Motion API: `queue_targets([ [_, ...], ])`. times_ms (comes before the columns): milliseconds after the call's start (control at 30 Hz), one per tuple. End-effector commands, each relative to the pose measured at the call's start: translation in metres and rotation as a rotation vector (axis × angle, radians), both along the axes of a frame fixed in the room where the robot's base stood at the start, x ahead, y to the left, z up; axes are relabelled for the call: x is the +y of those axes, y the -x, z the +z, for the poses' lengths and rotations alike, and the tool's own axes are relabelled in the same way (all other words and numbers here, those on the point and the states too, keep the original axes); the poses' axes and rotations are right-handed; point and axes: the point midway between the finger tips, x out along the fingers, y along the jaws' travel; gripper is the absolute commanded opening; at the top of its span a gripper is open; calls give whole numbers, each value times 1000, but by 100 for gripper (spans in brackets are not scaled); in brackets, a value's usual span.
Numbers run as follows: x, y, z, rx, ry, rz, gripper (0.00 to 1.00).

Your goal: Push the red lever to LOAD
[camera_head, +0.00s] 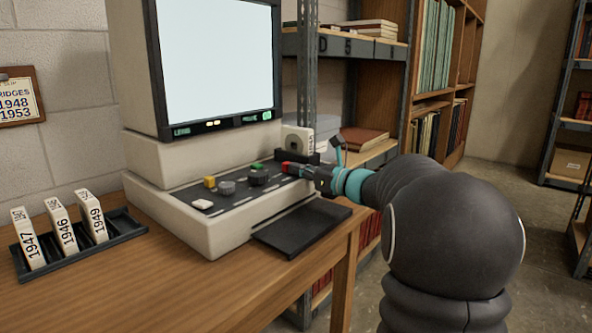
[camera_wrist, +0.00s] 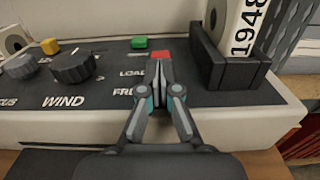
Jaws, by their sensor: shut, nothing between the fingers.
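The red lever (camera_head: 289,168) sits at the right end of the microfilm reader's dark control panel (camera_head: 236,201). In the wrist view the red lever (camera_wrist: 160,56) shows just beyond my fingertips, beside the LOAD label, with a label starting "FRE" nearer to me. My gripper (camera_head: 305,171) is shut, with its tips at the lever; the wrist view shows the closed fingers (camera_wrist: 158,68) pointing at it. They look very close to the lever, but I cannot tell whether they touch. The fingers hide the lever's lower part and parts of the labels.
A film box marked 1948 (camera_wrist: 243,30) stands in a dark holder (camera_wrist: 222,70) just right of my fingers. A WIND knob (camera_wrist: 73,67) and green button (camera_wrist: 139,43) lie left. A rack (camera_head: 75,255) of boxes is on the table's left.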

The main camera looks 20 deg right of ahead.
Motion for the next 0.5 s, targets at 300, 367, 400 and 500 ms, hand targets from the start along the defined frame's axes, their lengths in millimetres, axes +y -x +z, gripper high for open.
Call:
queue_targets([
  [300,-30,46,0,-2,1,0,0],
  [367,-35,57,0,-1,2,2,0],
  [400,-38,63,0,-1,0,2,0],
  [500,-46,79,0,0,1,4,0],
])
